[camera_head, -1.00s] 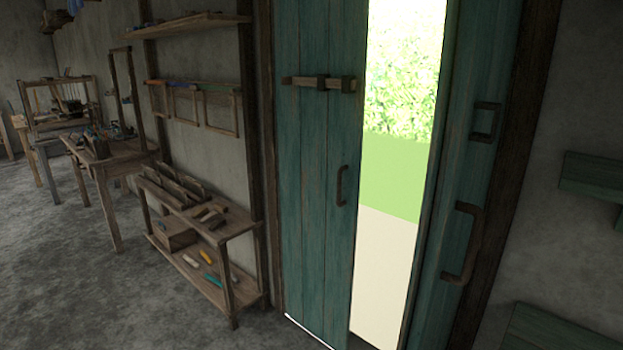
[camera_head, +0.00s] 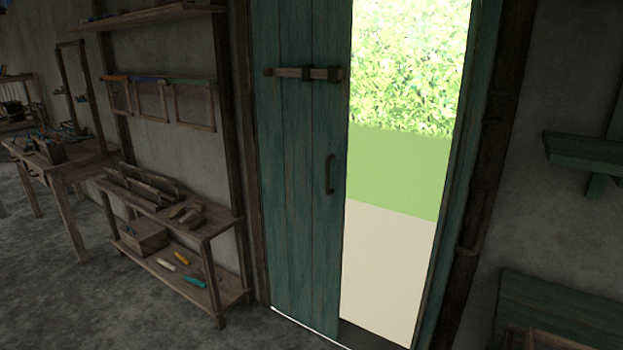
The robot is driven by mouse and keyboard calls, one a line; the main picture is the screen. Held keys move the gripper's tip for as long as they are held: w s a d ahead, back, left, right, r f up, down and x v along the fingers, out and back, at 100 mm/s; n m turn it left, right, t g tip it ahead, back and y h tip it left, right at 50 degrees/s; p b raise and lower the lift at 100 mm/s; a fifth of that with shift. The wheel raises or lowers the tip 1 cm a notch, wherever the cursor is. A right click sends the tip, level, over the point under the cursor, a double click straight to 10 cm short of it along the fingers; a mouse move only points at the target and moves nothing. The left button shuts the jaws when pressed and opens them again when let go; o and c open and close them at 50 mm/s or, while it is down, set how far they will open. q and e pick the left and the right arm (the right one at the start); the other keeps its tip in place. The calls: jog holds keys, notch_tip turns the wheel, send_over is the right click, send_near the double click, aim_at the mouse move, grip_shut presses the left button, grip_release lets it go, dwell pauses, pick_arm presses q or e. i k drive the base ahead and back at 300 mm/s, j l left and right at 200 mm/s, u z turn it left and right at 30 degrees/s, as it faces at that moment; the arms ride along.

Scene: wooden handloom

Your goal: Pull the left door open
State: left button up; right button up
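The left door (camera_head: 296,200) is a teal plank door standing in its frame, with a dark vertical handle (camera_head: 330,174) near its right edge. A wooden bar latch (camera_head: 303,73) runs across its upper part. To its right is a bright doorway opening (camera_head: 396,180) with greenery and pale ground outside. The right door (camera_head: 460,200) shows as a narrow teal strip, seen nearly edge-on, at the right side of the opening. Neither of my grippers is in view, and nothing is seen touching the left door or its handle.
A wooden shelf stand (camera_head: 222,226) with tools stands left of the left door. A wall shelf (camera_head: 165,14) hangs above it. A workbench (camera_head: 58,166) stands farther left. Teal shelves (camera_head: 580,150) are at the right. Grey floor (camera_head: 110,300) is clear at the lower left.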

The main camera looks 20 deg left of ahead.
aim_at(302, 123)
jog(key=i+j+z, duration=0.15)
jog(key=j+z, duration=0.15)
jog(key=j, duration=0.75)
jog(key=i+j+z, duration=0.1)
jog(key=j+z, duration=0.15)
jog(key=j, duration=0.75)
